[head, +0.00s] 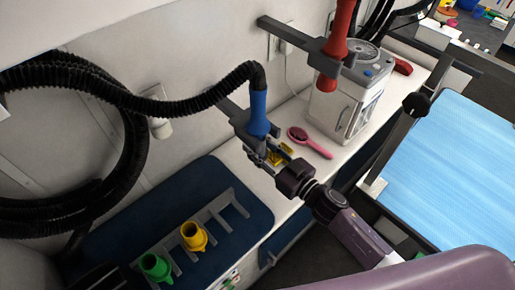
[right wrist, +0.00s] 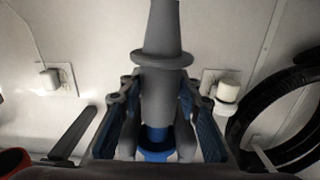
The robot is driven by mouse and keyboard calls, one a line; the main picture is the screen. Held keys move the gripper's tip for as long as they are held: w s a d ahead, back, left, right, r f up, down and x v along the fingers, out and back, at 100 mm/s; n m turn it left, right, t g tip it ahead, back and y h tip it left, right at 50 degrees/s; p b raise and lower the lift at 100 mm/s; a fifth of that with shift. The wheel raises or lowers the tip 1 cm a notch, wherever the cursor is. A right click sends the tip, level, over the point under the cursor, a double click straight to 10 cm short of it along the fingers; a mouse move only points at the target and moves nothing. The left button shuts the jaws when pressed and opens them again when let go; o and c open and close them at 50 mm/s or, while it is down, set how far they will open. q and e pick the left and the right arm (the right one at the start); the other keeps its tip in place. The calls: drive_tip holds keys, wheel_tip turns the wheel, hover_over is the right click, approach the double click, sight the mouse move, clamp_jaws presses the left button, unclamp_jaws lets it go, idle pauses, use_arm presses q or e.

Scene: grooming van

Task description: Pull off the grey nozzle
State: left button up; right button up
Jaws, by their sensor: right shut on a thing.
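The grey nozzle (right wrist: 162,60) stands upright in the middle of the right wrist view, with a flange and a tapered tip. Directly below it, in line, is a blue part (right wrist: 155,152); I cannot tell how far the two are fitted together. In the head view the blue handpiece (head: 258,115) hangs on a black hose in a grey wall bracket (head: 235,112). My right gripper (head: 268,155) is just below the handpiece and shut on the nozzle. It also shows in the right wrist view (right wrist: 158,105). The nozzle is mostly hidden in the head view. My left gripper is not in view.
A pink brush (head: 310,142) lies on the white counter beside my right gripper. A white machine (head: 345,100) and a red handpiece (head: 338,35) are behind.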

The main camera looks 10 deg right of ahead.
drive_tip(key=c, duration=0.4)
drive_tip(key=shift+f, duration=0.15)
drive_tip(key=shift+f+b, duration=2.05)
drive_tip(key=shift+f, duration=0.4)
drive_tip(key=shift+p+v, duration=0.95)
drive_tip(key=shift+v, duration=3.6)
